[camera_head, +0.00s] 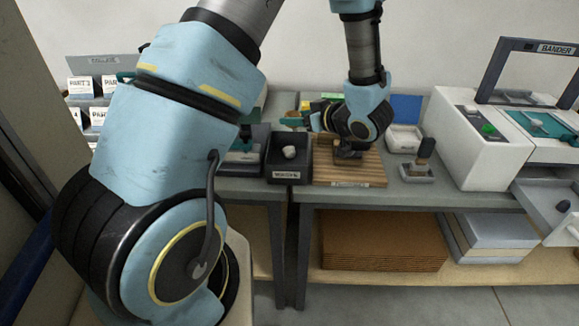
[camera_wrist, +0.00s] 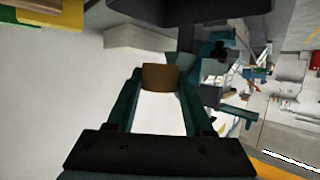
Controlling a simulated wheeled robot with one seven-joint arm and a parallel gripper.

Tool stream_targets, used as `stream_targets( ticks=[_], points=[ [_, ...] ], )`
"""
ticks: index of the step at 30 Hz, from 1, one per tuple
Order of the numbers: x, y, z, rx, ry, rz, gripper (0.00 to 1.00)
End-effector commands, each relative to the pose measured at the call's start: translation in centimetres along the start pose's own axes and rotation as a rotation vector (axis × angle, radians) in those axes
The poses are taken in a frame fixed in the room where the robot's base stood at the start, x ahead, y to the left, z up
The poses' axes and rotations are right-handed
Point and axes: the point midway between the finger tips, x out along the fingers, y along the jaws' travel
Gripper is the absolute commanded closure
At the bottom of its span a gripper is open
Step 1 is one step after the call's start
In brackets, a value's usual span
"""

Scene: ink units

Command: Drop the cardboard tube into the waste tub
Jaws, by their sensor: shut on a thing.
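My gripper (camera_wrist: 160,80) shows in the wrist view with its two teal fingers shut on a short brown piece, the cardboard tube (camera_wrist: 160,77). In the head view my wrist hangs over the right-hand bench and points left; the tube cannot be made out there. The waste tub appears to be the black open tub (camera_head: 286,177), with a small label on its front and a pale crumpled thing inside. It stands below and near the fingers, apart from them. I cannot tell whether the tube is directly above it.
A slatted wooden board (camera_head: 350,174) with a dark object on it lies right of the tub. A rack of labelled cards (camera_head: 82,88) stands far left.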

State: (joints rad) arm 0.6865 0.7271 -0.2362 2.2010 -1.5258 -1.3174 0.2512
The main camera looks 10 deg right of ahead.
Motion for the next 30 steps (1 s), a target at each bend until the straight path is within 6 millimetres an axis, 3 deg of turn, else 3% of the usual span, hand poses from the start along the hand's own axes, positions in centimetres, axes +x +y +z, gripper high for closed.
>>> stream_targets(
  ticks=[1, 4, 14, 15, 23, 30],
  points=[
    [0.44, 0.00, 1.03, 0.000, 0.000, 0.000, 0.99],
    [0.70, 0.00, 1.65, -0.001, 0.000, 0.000, 0.99],
    [0.73, 0.00, 1.74, -0.001, 0.000, 0.000, 0.99],
    [0.73, 0.00, 1.74, -0.001, 0.000, 0.000, 0.44],
    [0.73, -0.01, 1.75, 0.000, 0.000, 0.000, 0.14],
    [0.71, 0.00, 1.76, 0.000, 0.000, 0.000, 0.13]
  ],
)
